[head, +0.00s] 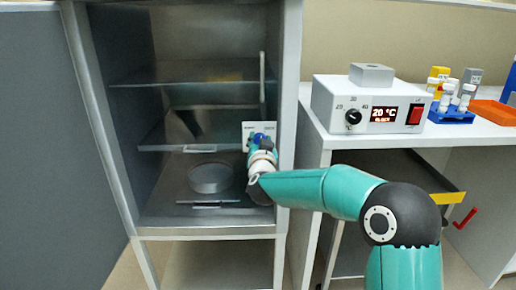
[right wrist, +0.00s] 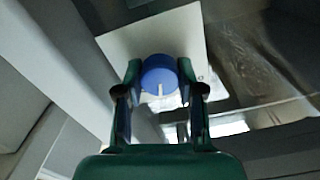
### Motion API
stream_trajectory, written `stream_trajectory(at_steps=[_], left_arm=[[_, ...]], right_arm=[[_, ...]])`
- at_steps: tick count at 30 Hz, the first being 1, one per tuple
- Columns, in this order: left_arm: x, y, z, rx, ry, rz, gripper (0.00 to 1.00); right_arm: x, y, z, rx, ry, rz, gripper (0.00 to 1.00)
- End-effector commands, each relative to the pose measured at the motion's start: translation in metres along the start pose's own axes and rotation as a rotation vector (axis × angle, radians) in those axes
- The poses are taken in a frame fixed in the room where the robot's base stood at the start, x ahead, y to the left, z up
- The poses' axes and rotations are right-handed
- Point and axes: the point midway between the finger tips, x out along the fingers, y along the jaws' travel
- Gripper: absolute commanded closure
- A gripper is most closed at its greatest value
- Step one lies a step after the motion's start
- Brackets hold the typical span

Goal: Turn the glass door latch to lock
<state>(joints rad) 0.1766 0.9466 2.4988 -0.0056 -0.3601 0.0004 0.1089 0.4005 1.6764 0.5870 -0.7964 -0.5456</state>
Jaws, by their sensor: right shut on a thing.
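The latch is a blue knob (head: 259,137) on a white plate (head: 250,127) at the right side of the glass-fronted cabinet (head: 288,60). My right gripper (head: 260,146) is at the plate and partly covers the knob in the head view. In the right wrist view my right gripper (right wrist: 159,82) is shut on the blue knob (right wrist: 158,69), one finger on each side. A white mark on the knob points down in that picture. The white plate (right wrist: 120,45) shows behind it; its lettering is too small to read. My left gripper is not in view.
A vertical bar (head: 262,85) stands above the latch plate. The cabinet holds shelves and a round dish (head: 210,178). To the right, a white control box (head: 345,95) showing 20 °C, a blue rack (head: 451,116) and an orange tray (head: 495,111) stand on a bench.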

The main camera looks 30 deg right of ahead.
Motion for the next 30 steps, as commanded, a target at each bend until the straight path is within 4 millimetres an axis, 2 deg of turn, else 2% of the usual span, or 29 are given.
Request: stream_trajectory(at_steps=[1, 15, 30], left_arm=[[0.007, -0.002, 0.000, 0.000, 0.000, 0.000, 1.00], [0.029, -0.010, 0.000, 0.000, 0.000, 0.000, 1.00], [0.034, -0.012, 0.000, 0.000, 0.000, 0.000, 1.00]], right_arm=[[-0.001, -0.003, 0.007, 0.041, -0.009, -0.009, 0.97], [-0.001, -0.002, 0.007, 0.412, -0.013, -0.006, 0.97], [-0.001, -0.002, 0.005, 0.529, -0.013, -0.004, 0.97]])
